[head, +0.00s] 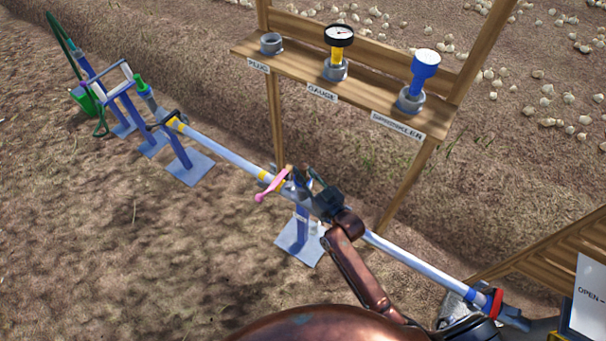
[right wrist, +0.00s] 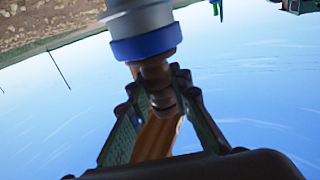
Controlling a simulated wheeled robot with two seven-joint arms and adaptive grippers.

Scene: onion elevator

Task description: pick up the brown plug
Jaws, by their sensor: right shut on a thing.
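The brown plug (right wrist: 157,84) shows in the right wrist view between the two fingers of my right gripper (right wrist: 160,92), which is shut on it. The plug's top meets the underside of a grey fitting with a blue ring (right wrist: 146,44); I cannot tell how far it sits inside. In the head view my right gripper (head: 302,186) is at the middle of the long pipe, beside a pink handle (head: 272,186). The plug is hidden there behind the gripper.
A wooden shelf (head: 345,82) stands behind the pipe. Its plug holder (head: 271,43) is empty; the gauge (head: 338,45) and blue sprinkler (head: 424,72) stand in theirs. The silver pipe (head: 232,158) runs across on blue stands. A wooden crate (head: 545,262) is at right.

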